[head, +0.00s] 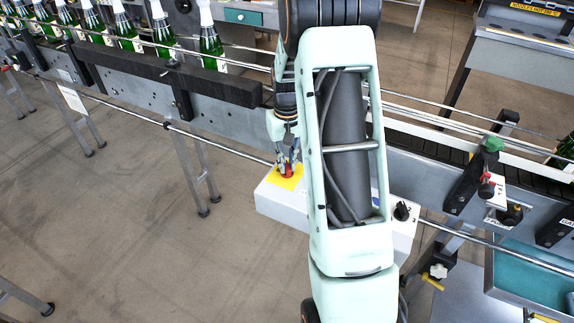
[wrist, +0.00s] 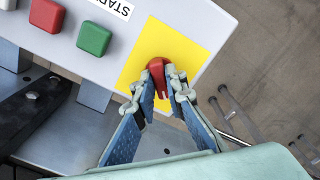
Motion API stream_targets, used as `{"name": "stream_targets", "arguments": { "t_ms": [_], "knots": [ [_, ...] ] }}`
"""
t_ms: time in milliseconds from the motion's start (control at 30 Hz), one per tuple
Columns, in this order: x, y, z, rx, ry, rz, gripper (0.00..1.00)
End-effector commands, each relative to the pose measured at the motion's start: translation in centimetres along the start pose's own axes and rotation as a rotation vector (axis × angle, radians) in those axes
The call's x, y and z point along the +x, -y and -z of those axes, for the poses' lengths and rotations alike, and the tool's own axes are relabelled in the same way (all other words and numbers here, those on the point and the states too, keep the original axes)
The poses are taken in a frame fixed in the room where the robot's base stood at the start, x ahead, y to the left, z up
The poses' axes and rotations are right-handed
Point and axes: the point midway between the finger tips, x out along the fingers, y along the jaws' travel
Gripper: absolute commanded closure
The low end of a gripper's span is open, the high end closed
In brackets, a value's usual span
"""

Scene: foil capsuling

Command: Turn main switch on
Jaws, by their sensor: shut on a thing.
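The main switch is a red rotary knob (wrist: 157,72) on a yellow square plate (wrist: 176,45) in the wrist view. It also shows in the head view as a red knob (head: 287,171) at the left end of a white control box (head: 275,205). My gripper (wrist: 163,85) has its two blue-padded fingers closed on the red knob, one on each side. In the head view my gripper (head: 287,160) reaches down onto the knob from above. The fingertips hide part of the knob, and its on or off marking cannot be read.
A green button (wrist: 94,38), a red button (wrist: 46,15) and a partly cut label stand beside the yellow plate. A black knob (head: 402,211) is at the box's right end. A conveyor (head: 200,80) with several green bottles runs behind. Open floor (head: 100,200) lies left.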

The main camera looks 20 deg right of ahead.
Motion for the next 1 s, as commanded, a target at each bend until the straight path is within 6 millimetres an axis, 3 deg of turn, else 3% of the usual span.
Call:
{"name": "stream_targets", "arguments": {
  "t_ms": [600, 1000],
  "knots": [
    [-0.09, 0.03, 0.07, 0.558, -0.002, 0.000, 1.00],
    [-0.10, -0.02, 0.06, 0.761, -0.002, 0.000, 1.00]
  ]
}}
